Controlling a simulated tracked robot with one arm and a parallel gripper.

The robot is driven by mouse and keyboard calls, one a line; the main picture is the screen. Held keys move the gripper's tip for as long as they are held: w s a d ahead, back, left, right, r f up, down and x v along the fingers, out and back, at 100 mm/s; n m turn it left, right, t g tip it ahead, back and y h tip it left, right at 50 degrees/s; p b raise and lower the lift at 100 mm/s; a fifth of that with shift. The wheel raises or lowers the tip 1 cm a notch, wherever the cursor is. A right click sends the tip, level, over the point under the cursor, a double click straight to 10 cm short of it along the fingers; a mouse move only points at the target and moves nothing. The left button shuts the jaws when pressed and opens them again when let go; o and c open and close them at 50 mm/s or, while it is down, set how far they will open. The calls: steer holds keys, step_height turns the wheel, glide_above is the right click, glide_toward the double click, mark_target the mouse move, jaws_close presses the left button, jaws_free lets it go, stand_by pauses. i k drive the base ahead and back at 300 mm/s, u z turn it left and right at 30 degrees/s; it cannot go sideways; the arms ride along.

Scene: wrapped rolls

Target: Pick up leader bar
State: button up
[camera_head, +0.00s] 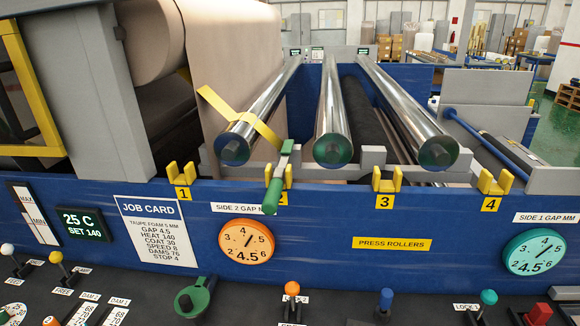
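No part in view is labelled leader bar, so I cannot tell which one it is. A long blue rod (482,135) lies slantwise at the right, beyond the yellow rest marked 4. A green-handled grey piece (279,178) stands tilted at the yellow rest marked 2 and partly hides it. A flat yellow strip (240,116) crosses the end of the left steel roller (262,108). My gripper is not in view.
Middle (332,110) and right (407,108) steel rollers run away from me. Yellow rests 1 (181,172), 3 (386,180) and 4 (494,182) look empty. Below the blue front panel (330,215), levers and knobs rise from the dark console (340,305).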

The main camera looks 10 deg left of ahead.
mark_target(271, 202)
steer(key=i, duration=0.95)
steer(key=u, duration=0.1)
